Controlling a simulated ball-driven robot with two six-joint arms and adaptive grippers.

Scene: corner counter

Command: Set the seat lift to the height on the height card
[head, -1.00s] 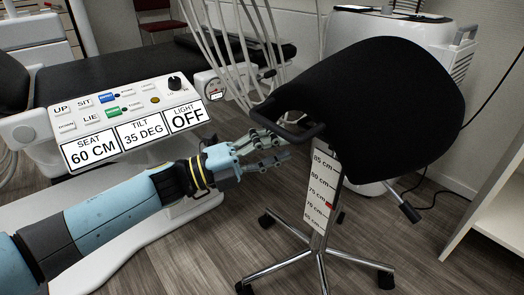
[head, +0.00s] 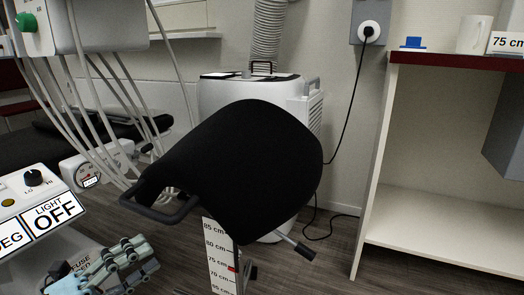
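The black stool seat (head: 235,165) is in the middle of the head view, with a dark loop handle (head: 165,210) at its left and a lever (head: 297,246) at its lower right. Below it, a white height scale (head: 217,255) is marked from 85 cm downward. A red mark (head: 232,268) on it is close to the 75 cm line, perhaps slightly below. The height card (head: 507,43) at the upper right reads 75 cm. My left gripper (head: 138,262) is at the lower left, left of the scale, apart from the stool; its fingers are open and empty. My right gripper is out of view.
A white machine (head: 212,95) stands behind the stool. A shelf unit (head: 440,205) with a mug (head: 474,34) and blue item (head: 412,43) is at the right.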

